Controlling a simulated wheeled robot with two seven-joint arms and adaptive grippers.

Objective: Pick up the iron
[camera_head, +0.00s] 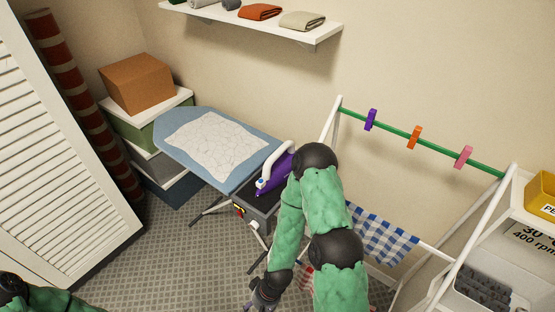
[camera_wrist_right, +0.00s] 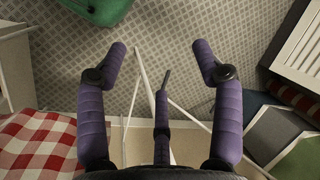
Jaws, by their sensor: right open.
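The iron (camera_head: 278,168), purple with a white handle, stands on the dark rest at the near right end of the ironing board (camera_head: 178,122). My right arm hides part of its right side. My right gripper (camera_head: 262,294) hangs low over the floor in the head view, in front of and below the iron, well apart from it. In the right wrist view my right gripper (camera_wrist_right: 160,52) has its purple fingers spread with nothing between them. The iron does not show in that view. Only a bit of my left arm shows at the lower left; its gripper is out of frame.
A drying rack (camera_head: 425,139) with pegs and a blue checked cloth (camera_head: 378,235) stands right of my right arm. Stacked boxes (camera_head: 137,82) and a louvred door (camera_head: 55,150) are at left. A red checked cloth (camera_wrist_right: 38,140) is near the gripper. Patterned floor (camera_head: 170,260) is open at front left.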

